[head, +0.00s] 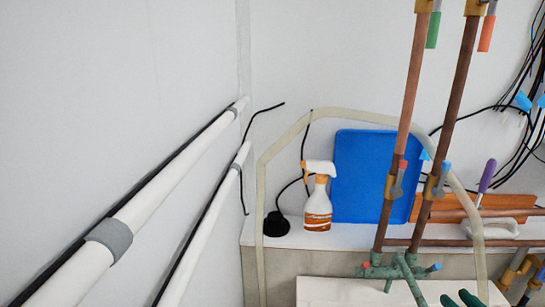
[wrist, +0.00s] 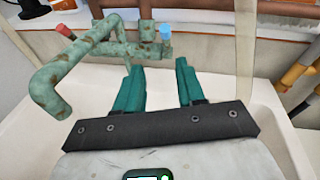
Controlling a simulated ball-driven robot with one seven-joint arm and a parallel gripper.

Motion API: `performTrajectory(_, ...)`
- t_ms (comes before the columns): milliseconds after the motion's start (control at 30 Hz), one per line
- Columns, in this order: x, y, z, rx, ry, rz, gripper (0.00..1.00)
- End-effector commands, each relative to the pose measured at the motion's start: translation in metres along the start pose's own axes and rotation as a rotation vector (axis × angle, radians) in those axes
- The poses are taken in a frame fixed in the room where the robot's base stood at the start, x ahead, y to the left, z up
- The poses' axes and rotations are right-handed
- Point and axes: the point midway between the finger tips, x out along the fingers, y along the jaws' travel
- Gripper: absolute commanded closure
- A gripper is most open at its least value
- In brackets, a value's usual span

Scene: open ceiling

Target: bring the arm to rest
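My gripper (wrist: 158,70) shows in the wrist view with its two teal fingers apart and nothing between them. It is over a white basin or tray (wrist: 268,118), just in front of the corroded green pipe fitting (wrist: 75,65). I cannot tell how far the fingers are from the fitting. In the head view, only the teal fingertips of my gripper (head: 459,299) show at the bottom edge, right of the green fitting (head: 385,270).
Two copper pipes (head: 402,110) rise from the fitting. A ledge behind holds a spray bottle (head: 317,205), a blue panel (head: 365,180) and a purple-handled tool (head: 487,176). A pale hose (head: 260,215) arches around them. White pipes (head: 165,190) line the left wall.

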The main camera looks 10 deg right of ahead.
Motion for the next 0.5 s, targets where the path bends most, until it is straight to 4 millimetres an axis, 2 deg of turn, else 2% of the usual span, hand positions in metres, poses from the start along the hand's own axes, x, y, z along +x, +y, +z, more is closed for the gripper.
performTrajectory(133,-0.003,0.046,-0.023,-0.261,0.097,0.112,0.61)
performTrajectory(267,-0.015,0.095,-0.052,-0.606,0.192,0.274,0.61)
performTrajectory(367,-0.032,0.129,-0.074,-0.876,0.241,0.422,0.61)
performTrajectory(500,-0.065,0.168,-0.105,-1.261,0.271,0.665,0.61)
